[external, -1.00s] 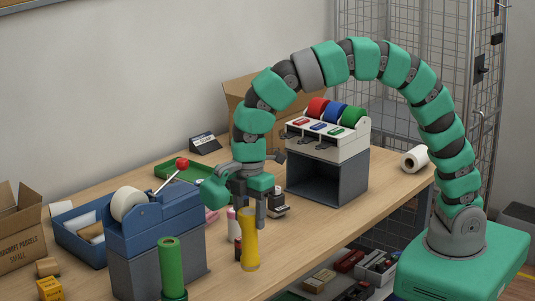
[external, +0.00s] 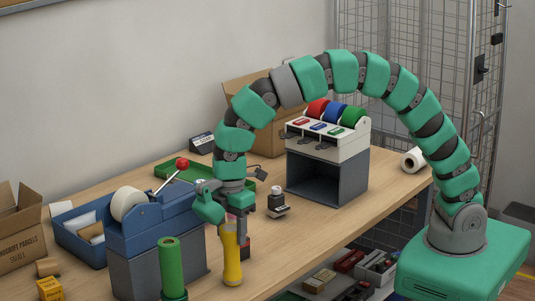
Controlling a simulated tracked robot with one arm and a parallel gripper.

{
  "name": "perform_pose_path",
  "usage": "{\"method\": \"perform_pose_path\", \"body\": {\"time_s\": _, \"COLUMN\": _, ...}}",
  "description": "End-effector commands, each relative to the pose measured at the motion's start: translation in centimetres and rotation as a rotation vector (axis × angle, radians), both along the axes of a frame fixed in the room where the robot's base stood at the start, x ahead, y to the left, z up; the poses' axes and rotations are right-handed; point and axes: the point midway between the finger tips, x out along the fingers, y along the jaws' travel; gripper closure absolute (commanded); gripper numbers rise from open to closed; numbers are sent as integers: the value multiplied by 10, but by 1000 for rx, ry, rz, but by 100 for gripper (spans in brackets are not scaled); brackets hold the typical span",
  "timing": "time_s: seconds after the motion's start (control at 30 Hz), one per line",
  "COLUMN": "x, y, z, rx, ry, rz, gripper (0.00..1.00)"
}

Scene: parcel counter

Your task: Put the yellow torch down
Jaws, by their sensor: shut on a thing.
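The yellow torch (external: 232,264) is upright near the front edge of the counter. My gripper (external: 236,228) is shut on its upper end from above. The jaws are partly hidden behind the torch and by the wrist. I cannot tell whether the torch's base touches the counter or hangs just above it.
A small dark red item (external: 245,249) is close behind the yellow torch. A black-and-white stamp (external: 277,203) stands farther back. The counter (external: 290,240) is clear to the right.

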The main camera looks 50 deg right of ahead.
Motion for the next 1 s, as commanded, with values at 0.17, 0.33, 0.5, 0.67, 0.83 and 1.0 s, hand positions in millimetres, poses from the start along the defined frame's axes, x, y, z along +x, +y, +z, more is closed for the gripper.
{"method": "perform_pose_path", "body": {"time_s": 0.17, "x": 0, "y": 0, "z": -2, "rx": 0, "ry": 0, "rz": 0, "gripper": 45}}
{"method": "perform_pose_path", "body": {"time_s": 0.33, "x": 0, "y": 0, "z": -2, "rx": 0, "ry": 0, "rz": 0, "gripper": 31}}
{"method": "perform_pose_path", "body": {"time_s": 0.5, "x": 0, "y": 0, "z": -1, "rx": -1, "ry": 1, "rz": 0, "gripper": 31}}
{"method": "perform_pose_path", "body": {"time_s": 0.67, "x": 0, "y": 0, "z": 10, "rx": 0, "ry": 0, "rz": 0, "gripper": 31}}
{"method": "perform_pose_path", "body": {"time_s": 0.83, "x": 1, "y": 0, "z": 39, "rx": 2, "ry": -3, "rz": -1, "gripper": 31}}
{"method": "perform_pose_path", "body": {"time_s": 1.0, "x": 1, "y": 0, "z": 75, "rx": 2, "ry": -1, "rz": -1, "gripper": 31}}
